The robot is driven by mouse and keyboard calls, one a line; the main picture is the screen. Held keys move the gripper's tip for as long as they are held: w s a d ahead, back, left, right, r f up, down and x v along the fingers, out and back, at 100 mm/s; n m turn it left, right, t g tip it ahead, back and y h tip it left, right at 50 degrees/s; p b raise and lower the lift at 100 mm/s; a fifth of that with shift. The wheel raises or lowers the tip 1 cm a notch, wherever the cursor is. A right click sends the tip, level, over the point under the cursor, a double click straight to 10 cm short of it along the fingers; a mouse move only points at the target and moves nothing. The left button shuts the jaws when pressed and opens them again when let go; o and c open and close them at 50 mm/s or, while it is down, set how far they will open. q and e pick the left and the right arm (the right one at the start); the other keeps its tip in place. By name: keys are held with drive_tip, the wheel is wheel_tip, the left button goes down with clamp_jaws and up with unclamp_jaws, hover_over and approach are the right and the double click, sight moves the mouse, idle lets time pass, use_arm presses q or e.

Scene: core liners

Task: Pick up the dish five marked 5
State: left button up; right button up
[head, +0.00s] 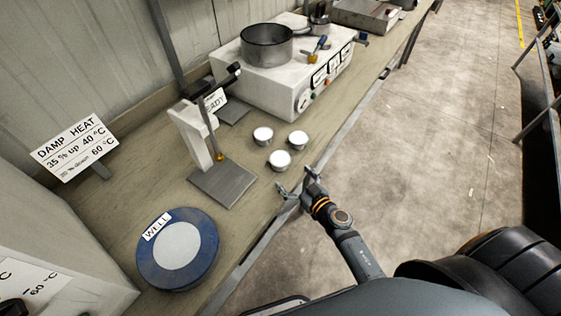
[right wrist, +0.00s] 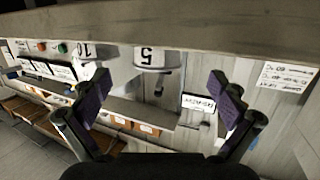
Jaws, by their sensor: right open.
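The dish marked 5 (right wrist: 156,58) shows upside down in the right wrist view, between and beyond my fingers. It is small, pale and round, with a black 5 on its side. In the head view it appears to be the nearest of three white-topped dishes (head: 280,160), though no number is legible there. My right gripper (head: 296,182) is open and empty at the bench's front edge, short of that dish. Its two fingers also show spread apart in the right wrist view (right wrist: 160,88). My left gripper is out of view.
Beside it is a dish marked 10 (right wrist: 87,50). A metal stand (head: 225,184) and a blue round plate marked WELL (head: 150,262) stand left on the bench. A white heater unit (head: 285,85) with a pot (head: 266,48) is behind. Open floor lies right.

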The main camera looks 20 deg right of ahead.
sight(280, 160)
drive_tip(key=x, duration=0.3)
drive_tip(key=shift+w+f, duration=0.1)
drive_tip(key=shift+w, duration=0.3)
drive_tip(key=shift+r+b+x, duration=0.1)
drive_tip(key=shift+b+x, duration=0.15)
drive_tip(key=shift+x, duration=1.1)
drive_tip(key=shift+r+b+x, duration=0.15)
drive_tip(key=shift+b+x, duration=0.05)
drive_tip(key=shift+x, duration=1.1)
drive_tip(key=shift+d+r, duration=0.15)
drive_tip(key=shift+d, duration=0.05)
drive_tip(key=c, duration=1.4)
